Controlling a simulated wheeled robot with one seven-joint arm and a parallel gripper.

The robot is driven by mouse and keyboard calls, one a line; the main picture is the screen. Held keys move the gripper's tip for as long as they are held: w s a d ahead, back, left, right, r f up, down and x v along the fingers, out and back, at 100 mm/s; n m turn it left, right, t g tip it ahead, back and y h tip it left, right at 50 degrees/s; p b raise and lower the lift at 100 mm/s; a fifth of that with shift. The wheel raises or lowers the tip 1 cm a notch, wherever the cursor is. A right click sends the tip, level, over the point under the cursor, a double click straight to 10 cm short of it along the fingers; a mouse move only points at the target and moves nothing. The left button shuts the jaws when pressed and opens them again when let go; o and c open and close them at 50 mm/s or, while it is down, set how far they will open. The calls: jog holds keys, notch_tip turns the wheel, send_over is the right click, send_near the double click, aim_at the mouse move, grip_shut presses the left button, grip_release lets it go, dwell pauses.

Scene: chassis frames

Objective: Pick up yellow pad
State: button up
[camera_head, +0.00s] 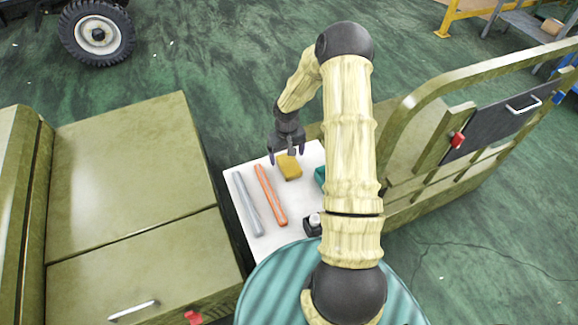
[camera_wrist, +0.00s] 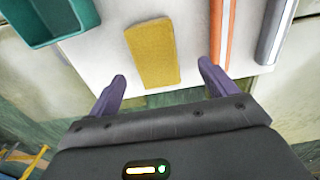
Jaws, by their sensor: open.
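The yellow pad (camera_head: 290,167) lies flat on a white board (camera_head: 246,249), near its far edge. In the wrist view the pad (camera_wrist: 152,54) is a textured yellow block on the white surface, ahead of my gripper and roughly centred between its fingers. My gripper (camera_head: 287,157) is just beyond the pad in the head view, pointing down. In the wrist view my gripper (camera_wrist: 163,84) has two purple fingers spread wide with nothing between the tips. The fingers do not appear to touch the pad. Its height above the board is hard to tell.
An orange bar (camera_head: 271,195) and a grey bar (camera_head: 248,204) lie left of the pad. A teal tray (camera_wrist: 48,22) sits on its other side, partly hidden by my arm in the head view. A small black item (camera_head: 312,226) stands nearer. Olive cabinets (camera_head: 130,165) flank the board.

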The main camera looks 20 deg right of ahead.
aim_at(289, 163)
jog(key=shift+s+d+f+p, duration=0.1)
jog(key=shift+d+f+p, duration=0.1)
jog(key=shift+f, duration=1.1)
jog(key=shift+s+d+f+p, duration=0.1)
jog(key=shift+f+p, duration=0.1)
jog(key=shift+f, duration=1.1)
jog(key=c, duration=1.1)
